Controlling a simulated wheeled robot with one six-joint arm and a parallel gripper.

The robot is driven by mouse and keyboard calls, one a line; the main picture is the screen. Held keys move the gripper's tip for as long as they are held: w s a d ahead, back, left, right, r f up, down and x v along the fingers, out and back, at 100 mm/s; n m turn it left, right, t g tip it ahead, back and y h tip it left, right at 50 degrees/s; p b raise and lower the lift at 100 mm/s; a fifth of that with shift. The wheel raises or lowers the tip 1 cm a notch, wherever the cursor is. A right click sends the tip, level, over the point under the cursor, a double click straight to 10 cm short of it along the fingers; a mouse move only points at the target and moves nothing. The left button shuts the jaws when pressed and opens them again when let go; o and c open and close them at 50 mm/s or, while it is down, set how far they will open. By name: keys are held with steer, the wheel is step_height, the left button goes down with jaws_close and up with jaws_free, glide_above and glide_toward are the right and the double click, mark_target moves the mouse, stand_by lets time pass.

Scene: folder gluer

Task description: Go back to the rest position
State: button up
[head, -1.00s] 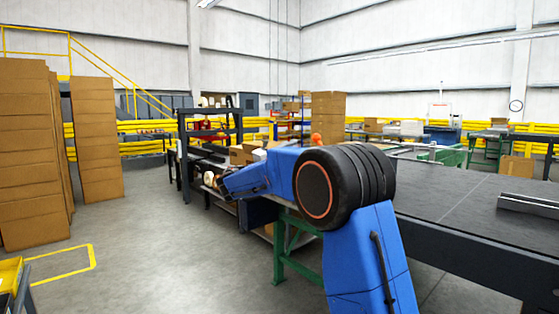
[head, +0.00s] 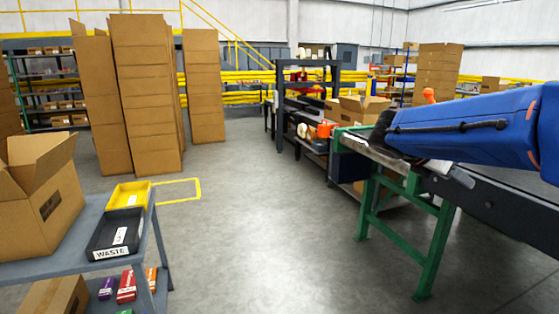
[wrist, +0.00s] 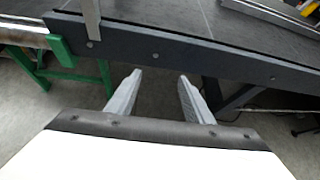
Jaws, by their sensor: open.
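My gripper (wrist: 158,95) shows in the wrist view with its two grey fingers spread apart and nothing between them. It is in front of the dark side rail of the conveyor table (wrist: 215,62), with grey floor below. In the head view my blue arm reaches in from the right edge over the conveyor table (head: 490,205).
A grey cart (head: 75,240) at the left holds an open carton (head: 40,195), a yellow tray (head: 128,196) and a black WASTE tray (head: 115,235). Tall carton stacks (head: 145,100) stand behind. A green leg frame (head: 430,245) supports the conveyor. The floor between is clear.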

steer(key=s+a+f+m+y, duration=0.4)
steer(key=s+a+f+m, duration=0.1)
steer(key=s+f+m, duration=0.1)
steer(key=s+a+f+m+t+y, duration=0.1)
steer(key=s+a+f+m+y, duration=0.2)
steer(key=s+a+f+m, duration=0.3)
steer(key=s+a+f+m+y, duration=0.4)
steer(key=s+f+m, duration=0.3)
steer(key=s+m, duration=0.3)
steer(key=shift+s+a+f+t+y, duration=0.3)
steer(key=shift+s+a, duration=0.5)
steer(key=shift+s, duration=1.45)
steer(key=shift+r, duration=0.1)
